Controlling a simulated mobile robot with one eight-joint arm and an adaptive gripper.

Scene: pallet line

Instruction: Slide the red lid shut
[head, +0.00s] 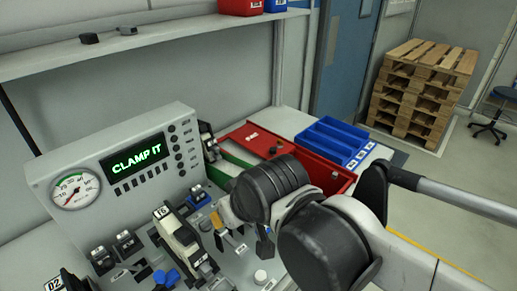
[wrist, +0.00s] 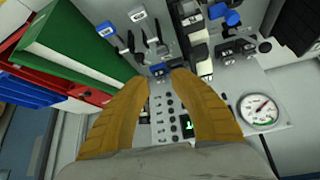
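The red lid (head: 258,138), with a small dark knob (head: 277,148), lies at the back of the bench in the head view. A red box part (head: 322,174) shows at its right, partly behind my arm. A green, white-edged surface (head: 236,160) lies at its left; how far the lid is open I cannot tell. In the wrist view the red part (wrist: 90,96) is at left, beside the green surface (wrist: 75,42). My gripper (wrist: 158,82) has its two yellow fingers apart and nothing between them, over the grey panel. In the head view my arm mostly hides it.
A blue compartment tray (head: 333,139) stands right of the red lid. A grey console (head: 118,165) with a gauge and a "CLAMP IT" display stands at left. Several clamps and switches (head: 180,238) crowd the bench front. A shelf (head: 150,40) runs above; stacked pallets (head: 424,90) stand behind.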

